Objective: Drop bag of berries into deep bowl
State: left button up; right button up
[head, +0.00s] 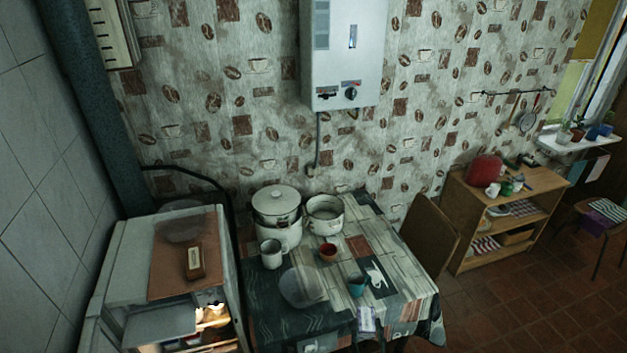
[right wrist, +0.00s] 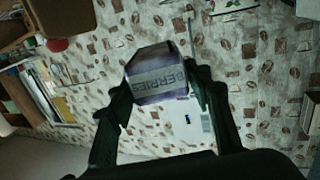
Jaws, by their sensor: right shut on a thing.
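My right gripper (right wrist: 158,88) is shut on the bag of berries (right wrist: 160,76), a pale purple and grey bag lettered "BERRIES", gripped between its two dark fingers. In the head view the bag (head: 367,319) shows at the near edge of the table, with my dark right gripper (head: 369,338) just below it. An open, deep white vessel with a dark rim (head: 325,228) stands at the back of the table, well apart from the bag. I cannot tell for sure whether it is the deep bowl. My left gripper is not in view.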

aim_at(303, 297)
jog(key=z, duration=2.35)
jog(key=i, duration=3.25)
jog(key=u, duration=4.7)
jog(key=i, duration=1.65)
jog(key=z, duration=0.05)
